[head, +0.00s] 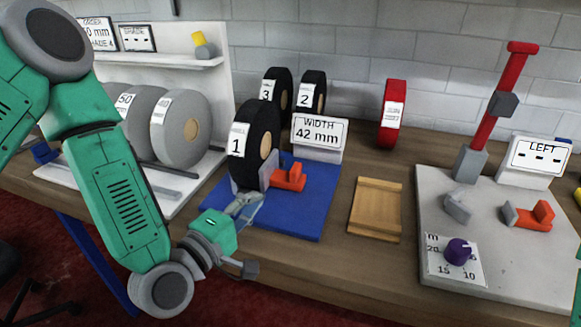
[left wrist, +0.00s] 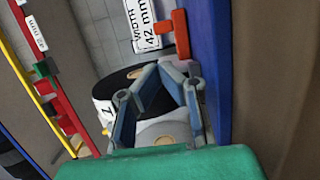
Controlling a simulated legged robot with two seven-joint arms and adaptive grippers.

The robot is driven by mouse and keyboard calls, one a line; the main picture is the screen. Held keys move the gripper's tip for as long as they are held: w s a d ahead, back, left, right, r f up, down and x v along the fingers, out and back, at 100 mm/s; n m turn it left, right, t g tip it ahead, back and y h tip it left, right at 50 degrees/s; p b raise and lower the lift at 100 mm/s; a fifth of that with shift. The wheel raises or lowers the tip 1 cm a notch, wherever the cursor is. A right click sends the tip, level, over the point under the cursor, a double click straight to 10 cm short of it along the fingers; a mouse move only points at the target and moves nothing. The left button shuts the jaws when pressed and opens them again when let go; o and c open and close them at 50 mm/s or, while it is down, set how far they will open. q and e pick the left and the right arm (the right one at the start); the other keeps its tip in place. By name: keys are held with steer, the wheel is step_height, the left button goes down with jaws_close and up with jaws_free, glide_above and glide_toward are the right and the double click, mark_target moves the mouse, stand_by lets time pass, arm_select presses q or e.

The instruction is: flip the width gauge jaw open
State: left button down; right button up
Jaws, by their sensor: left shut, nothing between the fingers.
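The width gauge is on a blue base (head: 315,208), with a grey block (head: 268,172) beside black roll 1 (head: 262,130). Its orange jaw (head: 289,178) sticks out to the right of the block; I cannot tell whether it counts as open. It also shows in the left wrist view as an orange piece (left wrist: 181,38), just beyond the fingertips. My left gripper (head: 250,202) is shut and empty, low in front of the grey block and just left of the jaw. Its fingers (left wrist: 170,72) partly hide roll 1 in the wrist view. My right gripper is out of view.
A width display (head: 319,136) reading 42 mm stands behind the gauge. Black rolls 3 and 2 (head: 313,92) and a red roll (head: 392,112) stand further back. A wooden tray (head: 376,207) lies right. A grey plate (head: 440,285) holds a red lever (head: 505,90) and purple knob (head: 458,251).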

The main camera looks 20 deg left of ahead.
mark_target(294, 175)
arm_select(q)
steer(key=shift+w+d, duration=0.15)
steer(key=shift+w, duration=0.05)
steer(key=shift+s+a, duration=0.25)
steer(key=shift+a, duration=0.3)
steer(key=shift+w+a, duration=0.15)
steer(key=shift+a, duration=0.1)
steer(key=x, duration=0.4)
steer(key=d+x, duration=0.1)
steer(key=x, duration=0.4)
steer(key=shift+d, duration=0.25)
steer(key=shift+w+a+r, duration=0.15)
steer(key=shift+w+a, duration=0.1)
steer(key=shift+a, duration=0.1)
steer(key=shift+w+a+f, duration=0.3)
steer(key=d, duration=0.4)
steer(key=shift+s+d+r, duration=0.1)
steer(key=shift+s, duration=0.1)
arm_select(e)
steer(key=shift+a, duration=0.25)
arm_select(q)
steer(key=shift+a, duration=0.3)
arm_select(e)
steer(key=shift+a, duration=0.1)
